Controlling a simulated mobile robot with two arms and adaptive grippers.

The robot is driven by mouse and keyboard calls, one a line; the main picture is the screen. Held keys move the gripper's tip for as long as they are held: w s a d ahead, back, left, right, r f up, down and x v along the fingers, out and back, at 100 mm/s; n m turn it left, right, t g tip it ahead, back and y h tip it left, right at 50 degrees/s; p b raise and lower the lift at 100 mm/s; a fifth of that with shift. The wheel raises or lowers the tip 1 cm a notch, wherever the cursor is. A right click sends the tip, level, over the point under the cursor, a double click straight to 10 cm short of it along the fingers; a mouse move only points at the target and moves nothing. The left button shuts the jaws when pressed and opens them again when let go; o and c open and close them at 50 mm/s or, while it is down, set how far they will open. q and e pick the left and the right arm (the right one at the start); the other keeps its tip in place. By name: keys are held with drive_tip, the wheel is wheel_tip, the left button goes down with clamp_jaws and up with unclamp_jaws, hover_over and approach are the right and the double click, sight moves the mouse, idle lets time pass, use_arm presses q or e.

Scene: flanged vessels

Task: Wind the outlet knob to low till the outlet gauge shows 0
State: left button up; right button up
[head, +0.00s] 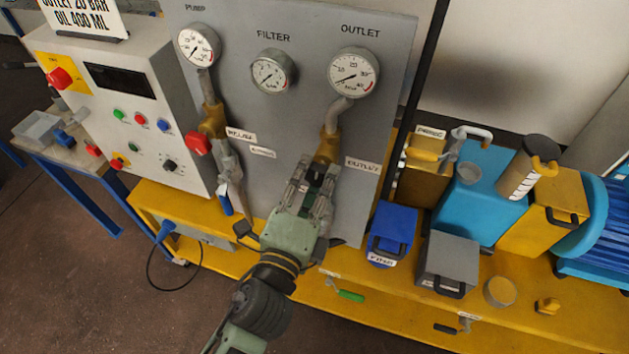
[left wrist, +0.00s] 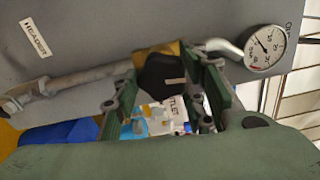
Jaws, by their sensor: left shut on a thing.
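The outlet gauge (head: 353,73) is a round white dial at the top right of the grey panel, under the OUTLET label. Its needle points to the lower left, in the low part of the scale; the exact value is too small to read. It also shows in the left wrist view (left wrist: 264,48). The outlet knob (left wrist: 162,72) is black with a pale strip, in front of a brass body (head: 328,146) below the gauge. My left gripper (head: 318,180) is shut on the knob, one finger on each side, and hides most of it in the head view. My right gripper is not in view.
The pump gauge (head: 199,45) and filter gauge (head: 273,72) are on the same panel. A red-handled valve (head: 200,143) and pipe are left of my gripper. A blue box (head: 391,232) and grey box (head: 447,262) stand on the yellow bench to the right.

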use_arm(q)
drive_tip(key=shift+f+n, duration=0.35)
drive_tip(key=shift+n, duration=0.35)
drive_tip(key=o, duration=1.1)
drive_tip(key=shift+c, duration=0.2)
drive_tip(key=shift+s+r, duration=0.15)
drive_tip(key=shift+r, duration=0.05)
drive_tip(key=v, duration=1.1)
drive_tip(key=shift+s, duration=0.35)
drive_tip(key=shift+a, duration=0.15)
